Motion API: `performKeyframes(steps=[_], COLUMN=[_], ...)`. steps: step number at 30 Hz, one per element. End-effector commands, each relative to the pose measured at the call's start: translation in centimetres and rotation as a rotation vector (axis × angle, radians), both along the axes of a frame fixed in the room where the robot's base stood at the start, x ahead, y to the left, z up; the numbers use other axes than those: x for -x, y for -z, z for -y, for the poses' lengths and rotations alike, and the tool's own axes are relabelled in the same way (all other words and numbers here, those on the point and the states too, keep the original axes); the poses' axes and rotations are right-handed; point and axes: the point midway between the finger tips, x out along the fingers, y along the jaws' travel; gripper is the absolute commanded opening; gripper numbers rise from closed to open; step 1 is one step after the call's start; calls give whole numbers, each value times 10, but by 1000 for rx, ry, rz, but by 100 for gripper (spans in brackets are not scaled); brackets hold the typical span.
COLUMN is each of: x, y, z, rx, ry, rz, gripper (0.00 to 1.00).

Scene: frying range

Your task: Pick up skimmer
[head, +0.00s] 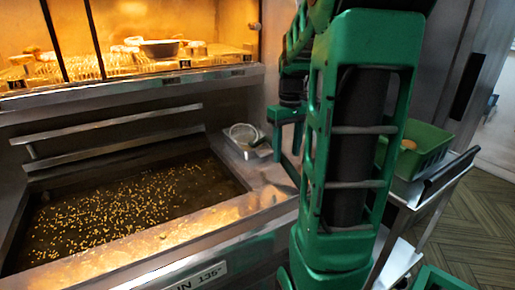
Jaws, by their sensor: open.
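The skimmer (243,132) has a round pale mesh head and lies at the right end of the fryer, over a small metal tray (228,143). A short dark part, apparently its handle, points right toward my gripper. My gripper (287,138) hangs fingers down just right of the skimmer. Its fingers are apart with nothing seen between them. Whether a finger touches the handle cannot be told at this size. My green arm stands in front and hides the area to the right of the gripper.
The fryer vat (130,205) holds dark oil with many floating bits. A lit shelf (130,75) with baskets and a pan is above it. A green crate (425,148) sits on a metal cart at right. Floor is clear at far right.

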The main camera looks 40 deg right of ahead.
Motion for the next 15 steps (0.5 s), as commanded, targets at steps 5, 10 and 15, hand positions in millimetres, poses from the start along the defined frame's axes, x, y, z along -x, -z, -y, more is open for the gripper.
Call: performKeyframes(steps=[5,10,15], x=[1,3,4], y=[13,29,53], z=[0,-1,-2], rx=[0,-1,-1], ry=[2,4,3], rz=[0,-2,-2], gripper=[48,48,48])
